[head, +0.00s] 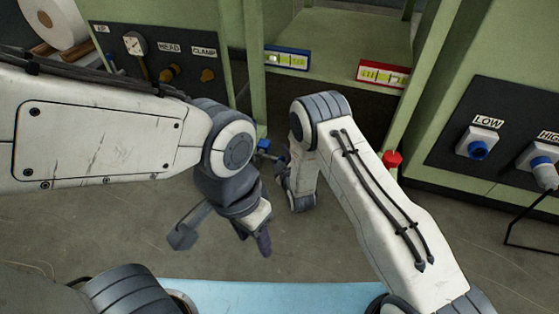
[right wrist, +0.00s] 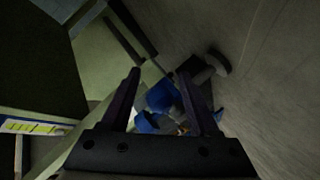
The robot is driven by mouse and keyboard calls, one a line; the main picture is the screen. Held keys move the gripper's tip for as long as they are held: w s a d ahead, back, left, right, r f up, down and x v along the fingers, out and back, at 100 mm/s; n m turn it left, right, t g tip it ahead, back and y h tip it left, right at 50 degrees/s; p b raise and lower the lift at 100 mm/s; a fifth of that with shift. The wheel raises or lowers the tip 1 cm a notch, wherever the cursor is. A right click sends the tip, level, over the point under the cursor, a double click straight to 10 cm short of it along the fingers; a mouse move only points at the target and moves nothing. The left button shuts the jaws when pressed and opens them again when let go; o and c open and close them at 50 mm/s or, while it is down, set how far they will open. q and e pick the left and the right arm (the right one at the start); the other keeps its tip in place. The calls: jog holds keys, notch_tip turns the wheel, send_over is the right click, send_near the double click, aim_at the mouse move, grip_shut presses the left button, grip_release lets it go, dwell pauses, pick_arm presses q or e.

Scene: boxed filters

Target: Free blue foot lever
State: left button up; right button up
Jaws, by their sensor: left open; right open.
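The blue foot lever (head: 263,145) shows as a small blue piece low on the green machine's post, partly hidden by my right wrist. In the right wrist view, blue parts (right wrist: 160,97) lie between and beyond the fingers of my right gripper (right wrist: 163,88). This gripper is open; whether it touches the blue parts I cannot tell. In the head view my right gripper (head: 272,157) is small and mostly covered by its own arm. My left gripper (head: 223,240) is open and empty, over the floor in front of the machine.
A red knob (head: 392,159) sits at the right post's foot. Blue-framed (head: 287,58) and red-framed (head: 383,74) level gauges are on the green frame. Panels with knobs (head: 171,73) and blue sockets (head: 478,143) flank it. The grey floor (head: 130,235) is clear at lower left.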

jog(key=shift+w, duration=0.2)
grip_shut()
dwell(1.4)
